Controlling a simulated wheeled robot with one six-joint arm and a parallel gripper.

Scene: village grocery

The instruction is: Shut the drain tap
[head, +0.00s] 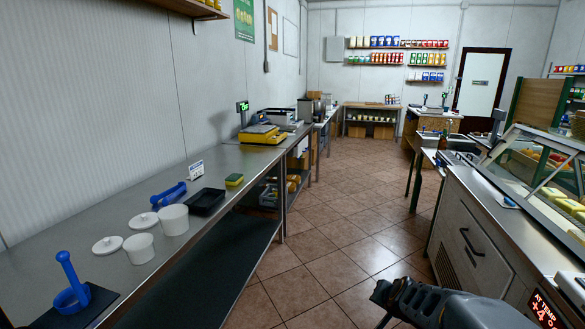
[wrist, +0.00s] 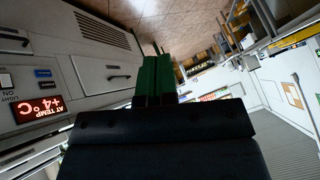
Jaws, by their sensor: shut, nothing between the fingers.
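I cannot make out a drain tap in either view. My gripper (wrist: 155,65) shows in the wrist view as two green fingers pressed together, with nothing between them. In the head view my arm reaches in from the bottom right, over the floor beside the refrigerated counter (head: 478,240). The counter's front has a dark handle, a vent grille and a red temperature display (head: 546,312). In the wrist view the same display (wrist: 39,107) and the grille (wrist: 103,31) lie on the left, apart from the fingers.
A long steel bench (head: 95,262) runs along the left wall, with white tubs (head: 174,220), a black tray (head: 206,201), a sponge (head: 234,180) and a yellow scale (head: 262,134). The tiled aisle (head: 345,215) between bench and counter is clear.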

